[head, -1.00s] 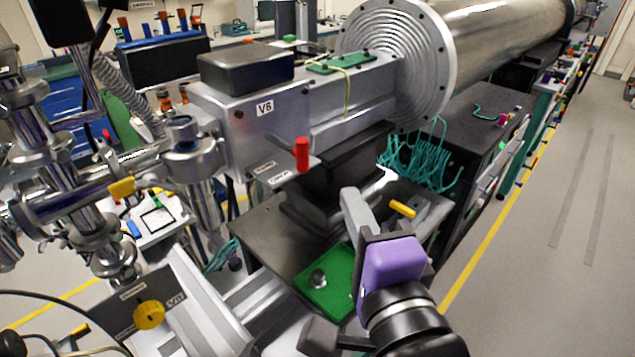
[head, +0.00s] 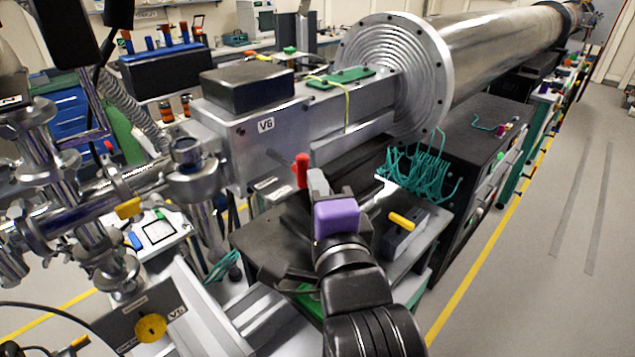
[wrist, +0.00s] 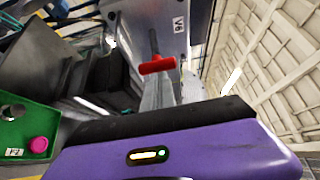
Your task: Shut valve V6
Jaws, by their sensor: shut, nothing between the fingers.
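My gripper (head: 317,180), with a purple body, is shut and empty. Its grey fingers are just right of the handle in the head view. Whether they touch it I cannot tell.
A yellow-handled block (head: 401,222) sits right of my gripper. Teal cables (head: 420,170) hang behind. Pipework (head: 95,225) crowds the left. The floor at right is clear.

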